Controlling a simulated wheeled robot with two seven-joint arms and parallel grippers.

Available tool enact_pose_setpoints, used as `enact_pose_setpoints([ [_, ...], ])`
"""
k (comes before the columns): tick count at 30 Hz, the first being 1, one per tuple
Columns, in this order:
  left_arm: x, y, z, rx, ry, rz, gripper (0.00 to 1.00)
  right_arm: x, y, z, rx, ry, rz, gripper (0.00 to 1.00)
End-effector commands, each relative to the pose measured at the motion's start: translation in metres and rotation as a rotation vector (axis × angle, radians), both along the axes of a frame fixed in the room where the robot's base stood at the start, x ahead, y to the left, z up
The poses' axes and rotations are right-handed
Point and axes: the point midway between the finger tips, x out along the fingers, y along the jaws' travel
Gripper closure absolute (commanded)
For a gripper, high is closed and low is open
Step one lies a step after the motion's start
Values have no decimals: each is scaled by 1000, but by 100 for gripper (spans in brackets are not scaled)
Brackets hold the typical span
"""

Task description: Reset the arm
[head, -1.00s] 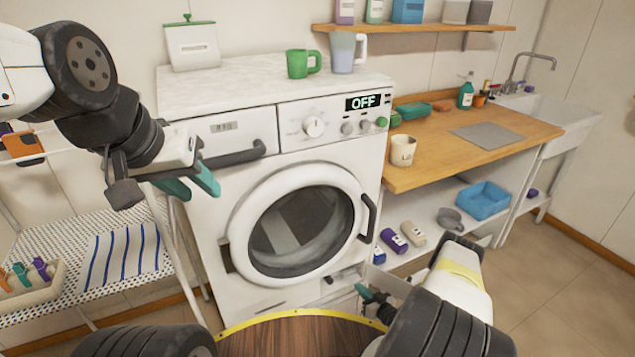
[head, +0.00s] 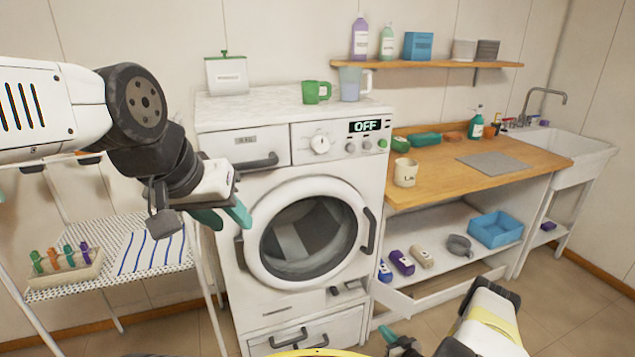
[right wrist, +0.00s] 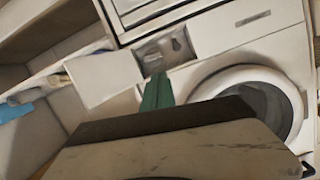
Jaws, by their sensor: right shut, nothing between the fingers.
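My left arm comes in from the left, and its gripper (head: 222,215) hangs in front of the left side of the washing machine (head: 225,185). Its two teal fingers are apart, with nothing seen between them. My right gripper (head: 388,338) is low at the bottom edge, in front of the machine's lower right corner. It is shut and empty. In the right wrist view a teal finger (right wrist: 157,92) shows before the machine's front. The washing machine's round door (head: 310,235) looks shut, and its display (head: 365,126) reads OFF.
Bottles and a blue bin (head: 496,230) are on the shelf below. A rack (head: 110,282) with a tray of small bottles (head: 65,270) is at left. Floor is clear at lower right.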

Motion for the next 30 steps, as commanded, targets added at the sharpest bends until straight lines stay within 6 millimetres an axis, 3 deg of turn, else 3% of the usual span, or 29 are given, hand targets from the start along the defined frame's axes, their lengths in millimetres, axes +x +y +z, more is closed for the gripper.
enact_pose_setpoints([
  [11, 0, 0, 0, 0, 0, 0, 64, 39, -26, 32, -77, 39, -4, 100],
  [20, 0, 0, 0, 0, 0, 0, 64, 90, -57, 90, -184, 101, -21, 100],
  [23, 0, 0, 0, 0, 0, 0, 64, 112, -70, 125, -232, 129, -36, 100],
  [27, 0, 0, 0, 0, 0, 0, 64, 144, -86, 197, -312, 186, -71, 100],
  [30, 0, 0, 0, 0, 0, 0, 64, 158, -92, 252, -357, 229, -101, 100],
])
